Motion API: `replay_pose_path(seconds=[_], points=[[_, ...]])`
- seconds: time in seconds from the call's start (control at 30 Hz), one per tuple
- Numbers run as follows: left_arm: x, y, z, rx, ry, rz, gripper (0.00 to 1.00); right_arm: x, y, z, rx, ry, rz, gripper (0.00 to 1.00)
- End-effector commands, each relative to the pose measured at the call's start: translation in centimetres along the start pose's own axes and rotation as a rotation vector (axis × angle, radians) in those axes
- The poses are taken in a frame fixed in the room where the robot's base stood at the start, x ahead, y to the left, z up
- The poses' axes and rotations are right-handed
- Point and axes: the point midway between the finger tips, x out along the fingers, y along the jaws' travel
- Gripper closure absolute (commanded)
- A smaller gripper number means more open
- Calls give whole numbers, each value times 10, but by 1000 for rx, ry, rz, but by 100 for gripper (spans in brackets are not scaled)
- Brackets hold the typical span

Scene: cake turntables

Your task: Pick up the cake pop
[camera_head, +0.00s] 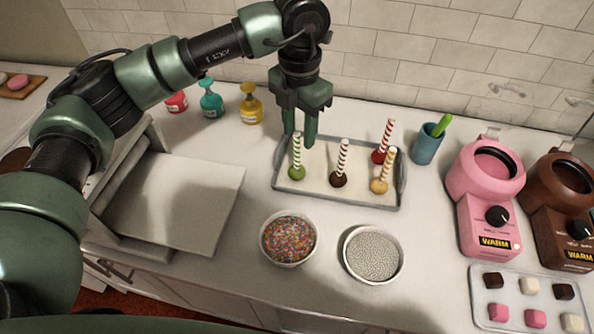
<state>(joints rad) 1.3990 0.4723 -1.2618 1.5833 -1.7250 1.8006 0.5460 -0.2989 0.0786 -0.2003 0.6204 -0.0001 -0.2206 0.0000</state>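Cake pops stand stick-up on a metal tray (358,196): a green one (296,172) at the left, a dark brown one (339,180) in the middle, a red one (378,157) at the back right and a yellow-orange one (379,186) at the front right. Each has a striped stick. Whether a fingertip touches the stick is unclear. My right gripper is out of view.
Bowls of coloured sprinkles (288,240) and silvery pearls (373,255) stand in front. A blue cup (428,146), a pink melter (485,190) and a brown melter (562,205) stand right. Coloured bottles (250,105) stand back left. The tiled wall is close behind the tray.

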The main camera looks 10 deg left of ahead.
Motion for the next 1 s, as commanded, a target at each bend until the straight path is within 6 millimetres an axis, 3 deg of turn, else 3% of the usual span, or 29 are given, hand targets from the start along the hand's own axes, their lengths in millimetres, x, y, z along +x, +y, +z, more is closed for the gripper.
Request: replay_pose_path(seconds=[0.43, 0.73, 0.77, 0.9, 1.0], points=[[56, 2, -5, 0, 2, -2, 62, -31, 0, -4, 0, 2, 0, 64], [64, 3, -4, 1, 0, 0, 62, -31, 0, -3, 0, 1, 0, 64], [64, 3, -4, 1, 0, 0, 64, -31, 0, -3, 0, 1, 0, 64], [64, 3, -4, 1, 0, 0, 100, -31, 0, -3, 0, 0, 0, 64], [64, 3, -4, 1, 0, 0, 100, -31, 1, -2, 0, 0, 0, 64]])
